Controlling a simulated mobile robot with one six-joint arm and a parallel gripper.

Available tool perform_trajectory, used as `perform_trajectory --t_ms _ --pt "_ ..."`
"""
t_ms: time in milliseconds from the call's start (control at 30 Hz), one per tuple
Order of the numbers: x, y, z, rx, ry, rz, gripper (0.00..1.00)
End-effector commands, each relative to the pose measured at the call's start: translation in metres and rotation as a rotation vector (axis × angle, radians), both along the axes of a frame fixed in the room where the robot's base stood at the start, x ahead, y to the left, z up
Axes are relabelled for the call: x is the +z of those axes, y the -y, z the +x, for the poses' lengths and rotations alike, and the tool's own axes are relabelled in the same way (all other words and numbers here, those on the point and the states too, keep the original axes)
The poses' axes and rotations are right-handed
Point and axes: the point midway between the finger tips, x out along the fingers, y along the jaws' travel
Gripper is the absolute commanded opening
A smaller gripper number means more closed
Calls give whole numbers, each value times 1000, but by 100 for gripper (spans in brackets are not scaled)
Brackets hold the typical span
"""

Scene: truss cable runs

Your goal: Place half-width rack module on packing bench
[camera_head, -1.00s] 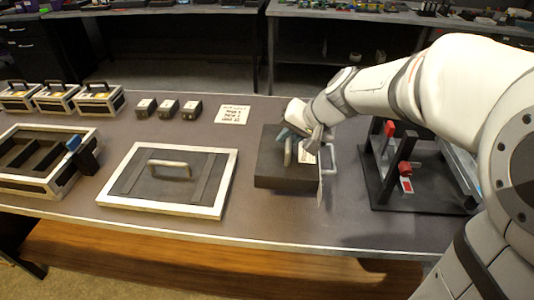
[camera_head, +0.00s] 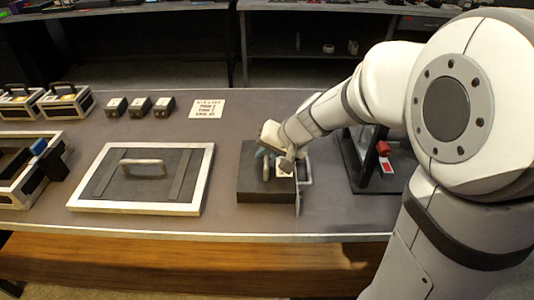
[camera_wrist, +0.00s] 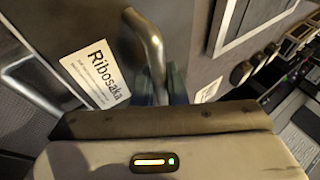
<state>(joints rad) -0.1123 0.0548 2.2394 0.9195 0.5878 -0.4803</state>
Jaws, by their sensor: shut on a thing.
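The half-width rack module (camera_head: 252,178) is a dark box with a thin light plate on its right side. It is at the front middle of the packing bench (camera_head: 225,222), right of the framed lid. It looks level, at or very near the bench top; I cannot tell whether it touches. My gripper (camera_head: 275,163) is shut on the grey handle on its top. In the wrist view the module (camera_wrist: 50,30) shows a white "Ribosaka" label, and the fingers (camera_wrist: 163,85) close around the curved handle. The underside is hidden.
A framed lid (camera_head: 208,172) with a handle lies to the left. A black rack stand (camera_head: 362,178) with a red part stands to the right. Small blocks (camera_head: 140,106) and a printed card (camera_head: 207,108) lie behind. An open case (camera_head: 38,185) is at far left.

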Motion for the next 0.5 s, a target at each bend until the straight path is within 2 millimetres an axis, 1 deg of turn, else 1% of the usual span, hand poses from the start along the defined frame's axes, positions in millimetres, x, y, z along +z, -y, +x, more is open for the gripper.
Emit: perform_trajectory --t_ms 67,100,333,500 --pt "-1 0 1 0 3 1 0" --pt "-1 0 0 0 0 0 15" --pt "-1 1 0 -1 0 0 33" --pt "-2 1 0 -1 -1 -1 34"
